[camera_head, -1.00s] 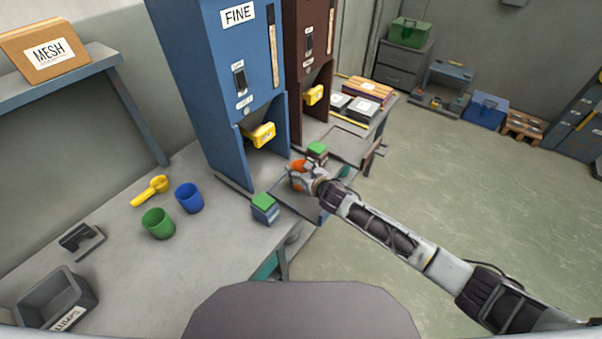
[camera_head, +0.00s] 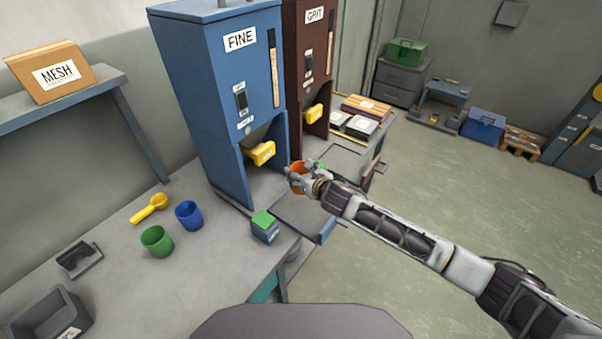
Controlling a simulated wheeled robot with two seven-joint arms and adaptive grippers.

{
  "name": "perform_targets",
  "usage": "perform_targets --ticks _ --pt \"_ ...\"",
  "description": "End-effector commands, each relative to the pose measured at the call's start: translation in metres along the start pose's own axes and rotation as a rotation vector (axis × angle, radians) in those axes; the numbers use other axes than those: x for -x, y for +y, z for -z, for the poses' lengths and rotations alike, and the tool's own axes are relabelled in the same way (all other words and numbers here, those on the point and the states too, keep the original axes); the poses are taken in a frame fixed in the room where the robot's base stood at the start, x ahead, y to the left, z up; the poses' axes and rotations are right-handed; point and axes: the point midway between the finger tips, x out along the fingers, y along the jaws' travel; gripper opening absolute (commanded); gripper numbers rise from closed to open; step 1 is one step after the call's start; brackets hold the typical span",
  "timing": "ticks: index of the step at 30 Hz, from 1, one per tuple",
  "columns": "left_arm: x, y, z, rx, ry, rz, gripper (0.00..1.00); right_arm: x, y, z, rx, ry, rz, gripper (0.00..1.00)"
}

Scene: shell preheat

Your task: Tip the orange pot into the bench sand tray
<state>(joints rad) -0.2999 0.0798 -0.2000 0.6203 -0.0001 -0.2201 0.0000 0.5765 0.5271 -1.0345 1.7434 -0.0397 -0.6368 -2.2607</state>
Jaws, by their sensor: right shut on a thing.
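The orange pot (camera_head: 298,184) is in my right gripper (camera_head: 297,173), in front of the dispensers. The gripper is shut on the pot and hides part of it. The pot appears to be above the bench, but its tilt and contents are too small to tell. I cannot tell for certain which thing is the sand tray; a dark grey open-topped bin (camera_head: 18,322) with a white label stands at the lower left of the bench. My left gripper is not in view.
A blue FINE dispenser (camera_head: 215,100) and a brown GRIT dispenser (camera_head: 306,60) stand behind the pot. A green cup (camera_head: 157,243), blue cup (camera_head: 189,217), yellow scoop (camera_head: 150,208) and green-topped block (camera_head: 264,230) are on the bench (camera_head: 150,300), with clear room at its front.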

Motion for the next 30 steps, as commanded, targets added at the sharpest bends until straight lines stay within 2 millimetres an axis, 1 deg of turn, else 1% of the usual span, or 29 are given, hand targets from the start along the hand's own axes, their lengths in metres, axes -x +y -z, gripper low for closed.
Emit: perform_targets --ticks 10,14,17,23,25,30 --pt "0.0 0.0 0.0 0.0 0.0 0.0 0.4 0.0 0.0 -0.002 -0.001 -0.002 0.001 0.35" --pt "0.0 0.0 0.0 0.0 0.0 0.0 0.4 0.001 -0.001 -0.009 -0.001 -0.004 0.007 0.35" --pt "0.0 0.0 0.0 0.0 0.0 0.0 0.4 0.003 -0.003 -0.02 -0.003 -0.005 0.015 0.35" --pt "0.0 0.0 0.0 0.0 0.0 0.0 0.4 0.012 -0.013 -0.056 -0.013 -0.006 0.038 0.35" --pt "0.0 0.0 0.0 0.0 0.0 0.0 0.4 0.018 -0.018 -0.07 -0.018 -0.007 0.049 0.35" --pt "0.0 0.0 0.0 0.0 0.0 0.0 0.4 0.032 -0.03 -0.097 -0.032 -0.004 0.077 0.35"
